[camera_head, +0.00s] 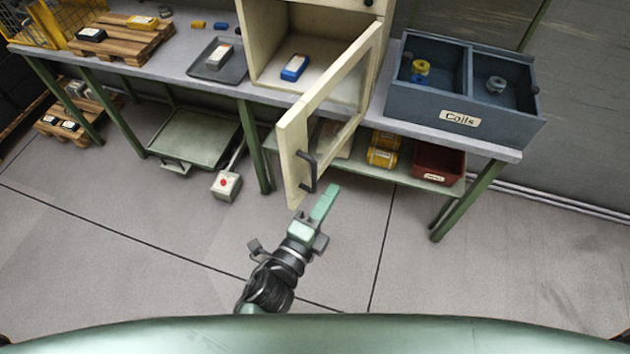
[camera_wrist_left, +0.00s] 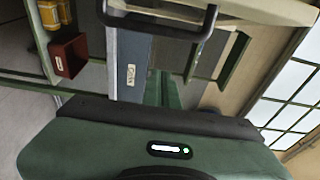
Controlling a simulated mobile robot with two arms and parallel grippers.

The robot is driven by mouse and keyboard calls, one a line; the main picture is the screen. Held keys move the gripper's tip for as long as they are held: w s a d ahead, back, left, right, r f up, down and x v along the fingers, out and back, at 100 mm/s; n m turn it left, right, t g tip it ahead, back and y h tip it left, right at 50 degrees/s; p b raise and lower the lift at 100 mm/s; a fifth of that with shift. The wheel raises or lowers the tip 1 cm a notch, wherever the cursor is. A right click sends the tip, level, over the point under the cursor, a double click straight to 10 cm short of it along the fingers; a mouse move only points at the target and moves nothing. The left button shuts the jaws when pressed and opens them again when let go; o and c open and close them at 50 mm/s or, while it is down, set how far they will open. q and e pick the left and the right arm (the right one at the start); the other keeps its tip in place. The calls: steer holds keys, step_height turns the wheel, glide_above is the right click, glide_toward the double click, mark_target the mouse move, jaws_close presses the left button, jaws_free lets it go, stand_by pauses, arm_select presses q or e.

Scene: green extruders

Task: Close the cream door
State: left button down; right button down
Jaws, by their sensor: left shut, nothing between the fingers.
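The cream door (camera_head: 293,148) stands wide open, swung out from the cream cabinet (camera_head: 262,40) on the workbench. It has a framed panel and a dark handle (camera_head: 307,172) near its free edge. My left gripper (camera_head: 328,198) is shut and empty, just right of the handle and close to the door's lower free corner. I cannot tell whether it touches the door. In the left wrist view, the door (camera_wrist_left: 250,10) and its dark handle (camera_wrist_left: 160,28) cross the top, and the gripper's green fingers (camera_wrist_left: 163,90) point toward them. My right gripper is not in view.
A blue box (camera_head: 295,67) lies inside the cabinet. A blue-grey bin labelled Coils (camera_head: 460,118) stands right of it on the bench (camera_head: 440,140). A dark tray (camera_head: 217,62) is to the left. A red bin (camera_head: 438,163) sits on the lower shelf.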

mark_target(314, 188)
arm_select(q)
steer(key=shift+w+a+f+p, duration=0.1)
steer(key=shift+w+a+p, duration=0.15)
steer(key=shift+w+a, duration=0.45)
steer(key=shift+w+a+p, duration=0.2)
steer(key=shift+w+a, duration=0.3)
steer(key=shift+a, duration=0.35)
